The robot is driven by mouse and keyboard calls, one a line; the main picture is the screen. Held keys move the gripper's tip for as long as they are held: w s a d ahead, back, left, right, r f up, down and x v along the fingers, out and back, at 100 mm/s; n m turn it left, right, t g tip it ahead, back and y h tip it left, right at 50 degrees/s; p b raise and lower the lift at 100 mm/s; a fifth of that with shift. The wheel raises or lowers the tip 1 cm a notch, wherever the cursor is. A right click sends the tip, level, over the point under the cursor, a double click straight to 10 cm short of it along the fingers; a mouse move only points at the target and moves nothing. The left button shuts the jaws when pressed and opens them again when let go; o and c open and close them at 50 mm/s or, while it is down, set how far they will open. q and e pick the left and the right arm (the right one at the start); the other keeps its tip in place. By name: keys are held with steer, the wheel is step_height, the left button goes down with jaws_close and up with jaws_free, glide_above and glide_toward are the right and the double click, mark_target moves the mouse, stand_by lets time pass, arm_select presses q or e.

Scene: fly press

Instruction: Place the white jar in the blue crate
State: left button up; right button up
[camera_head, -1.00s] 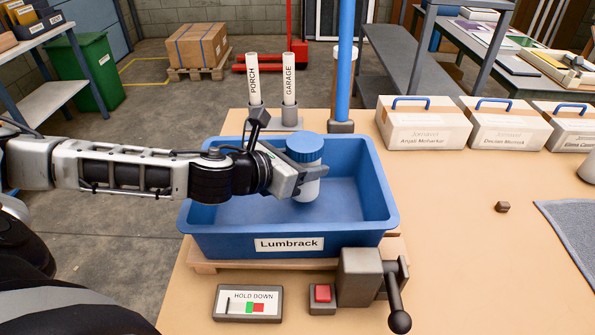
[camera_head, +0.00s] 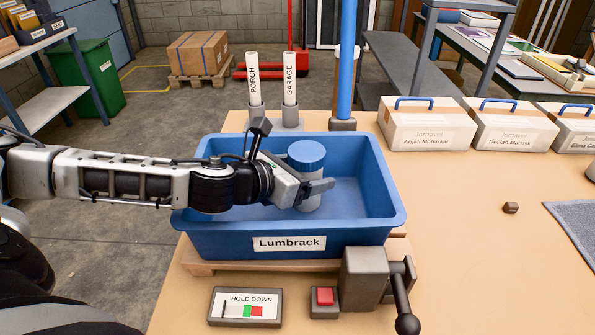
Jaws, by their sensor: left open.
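The white jar (camera_head: 311,201) with a blue lid (camera_head: 307,154) stands upright inside the blue crate (camera_head: 215,234), which is labelled "Lumbrack". My left gripper (camera_head: 318,188) reaches over the crate's left wall and is open beside the jar. One finger passes across the jar's front and hides part of its body. I cannot tell whether the finger touches the jar. The crate sits on a wooden board on the table. My right gripper is not in view.
A "HOLD DOWN" panel (camera_head: 245,307), a red button (camera_head: 325,296) and a grey lever block (camera_head: 364,277) stand before the crate. Tubes marked PORCH (camera_head: 254,78) and GARAGE (camera_head: 290,78) and a blue post (camera_head: 347,60) stand behind. The table at right is mostly clear.

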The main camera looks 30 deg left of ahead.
arm_select(q)
steer(key=p+v, duration=0.3)
steer(key=v, duration=0.9)
steer(key=shift+p, duration=0.3)
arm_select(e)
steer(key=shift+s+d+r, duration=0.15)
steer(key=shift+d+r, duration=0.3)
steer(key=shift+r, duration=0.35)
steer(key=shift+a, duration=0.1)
